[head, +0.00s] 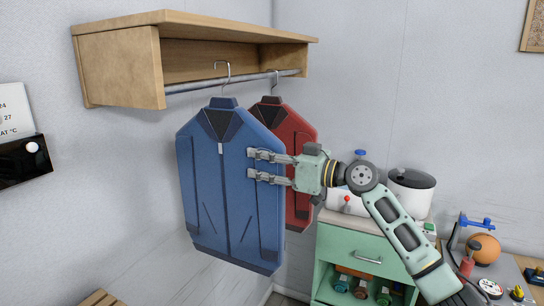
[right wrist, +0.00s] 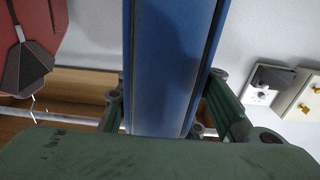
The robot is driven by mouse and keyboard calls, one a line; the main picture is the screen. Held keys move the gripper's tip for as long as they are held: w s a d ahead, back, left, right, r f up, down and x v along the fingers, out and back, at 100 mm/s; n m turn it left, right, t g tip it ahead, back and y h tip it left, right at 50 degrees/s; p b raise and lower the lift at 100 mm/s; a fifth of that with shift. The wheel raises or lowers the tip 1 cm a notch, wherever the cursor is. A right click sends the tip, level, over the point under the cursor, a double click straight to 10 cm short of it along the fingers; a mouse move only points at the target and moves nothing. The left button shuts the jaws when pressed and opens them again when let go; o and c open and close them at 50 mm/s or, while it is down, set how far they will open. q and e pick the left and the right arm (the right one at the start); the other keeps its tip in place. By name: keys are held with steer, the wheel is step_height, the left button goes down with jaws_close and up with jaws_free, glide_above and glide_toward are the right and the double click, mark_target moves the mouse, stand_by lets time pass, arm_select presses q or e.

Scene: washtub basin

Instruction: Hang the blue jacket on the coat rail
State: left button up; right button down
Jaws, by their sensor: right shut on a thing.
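The blue jacket (head: 232,190) hangs upright on a hanger with a metal hook (head: 222,70). The hook top shows slightly above the coat rail (head: 190,85) in the picture; I cannot tell whether it is over the rail or in front of it. My right gripper (head: 254,165) is shut on the jacket's right edge. In the right wrist view, the blue jacket (right wrist: 170,70) fills the space between the two fingers (right wrist: 168,112). My left gripper is not in view.
A red jacket (head: 301,135) hangs on the rail behind the blue one, partly hidden by it. A wooden shelf (head: 120,65) is above the rail. A green cabinet (head: 345,243) with a white pot (head: 411,190) stands at the right.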

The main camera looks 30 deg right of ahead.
steer(key=shift+w+a+f+b, duration=0.15)
steer(key=shift+f+b, duration=0.05)
steer(key=shift+b, duration=0.2)
steer(key=shift+f+b, duration=1.15)
